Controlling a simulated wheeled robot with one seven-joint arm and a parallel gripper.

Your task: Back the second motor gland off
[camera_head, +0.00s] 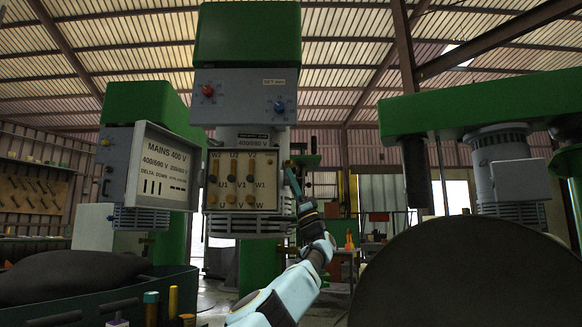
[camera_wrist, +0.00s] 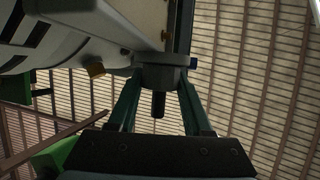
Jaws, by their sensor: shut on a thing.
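The open motor terminal box (camera_head: 216,168), with terminals marked U, V, W and brass links, hangs on the middle machine's motor. My gripper (camera_head: 291,176) is at the box's right side. In the wrist view, my gripper (camera_wrist: 160,90) has its two green fingers shut on a grey gland (camera_wrist: 160,74) at the box wall. A short dark stub (camera_wrist: 158,104) sticks out of the gland between the fingers. The gland is too small to make out in the head view.
A left machine carries an open panel marked MAINS 400 V (camera_head: 166,160). A green machine head with a grey motor (camera_head: 501,170) stands at right, behind a large dark round shape (camera_head: 460,275). A dark green bin (camera_head: 185,280) with bottles beside it is at lower left.

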